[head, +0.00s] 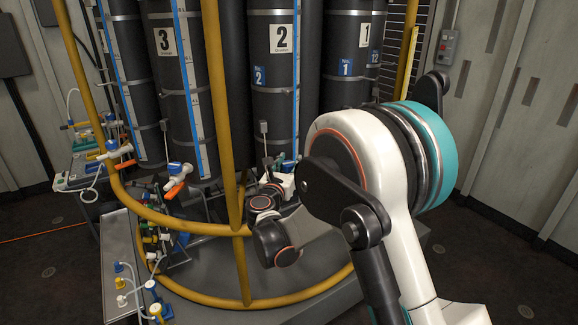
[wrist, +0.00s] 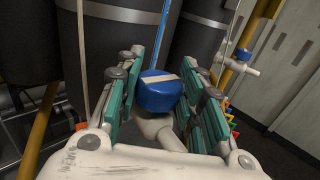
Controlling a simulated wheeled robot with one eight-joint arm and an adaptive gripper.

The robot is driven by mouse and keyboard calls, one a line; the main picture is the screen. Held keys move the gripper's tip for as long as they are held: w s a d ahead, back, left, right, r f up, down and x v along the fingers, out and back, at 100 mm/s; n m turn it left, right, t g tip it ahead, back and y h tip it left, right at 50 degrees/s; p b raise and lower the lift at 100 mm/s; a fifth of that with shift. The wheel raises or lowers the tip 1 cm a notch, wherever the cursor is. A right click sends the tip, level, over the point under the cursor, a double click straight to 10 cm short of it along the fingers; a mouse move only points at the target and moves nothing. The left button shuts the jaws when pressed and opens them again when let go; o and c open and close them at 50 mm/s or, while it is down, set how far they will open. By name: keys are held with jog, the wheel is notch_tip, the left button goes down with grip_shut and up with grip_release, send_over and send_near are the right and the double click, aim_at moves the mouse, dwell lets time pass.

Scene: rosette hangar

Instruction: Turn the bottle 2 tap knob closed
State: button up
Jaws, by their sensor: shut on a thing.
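The bottle 2 tap knob (wrist: 158,92) is blue with a pale stripe across its top, and sits between my finger pads in the wrist view. The stripe runs roughly crosswise, slightly slanted. The white tap body (wrist: 168,133) shows below the knob. My gripper (wrist: 162,80) is shut on the knob, with a teal pad on either side. In the head view, bottle 2 (head: 274,112) is a dark cylinder with a "2" label. My arm reaches to its foot, and the knob is largely hidden there by my wrist.
A yellow rail frame (head: 228,150) stands around the bottles, close to my arm. Another blue-knobbed tap (wrist: 243,55) is at right in the wrist view. Floor at right is clear.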

jog(key=shift+h, duration=0.3)
jog(key=o, duration=1.1)
jog(key=v, duration=1.2)
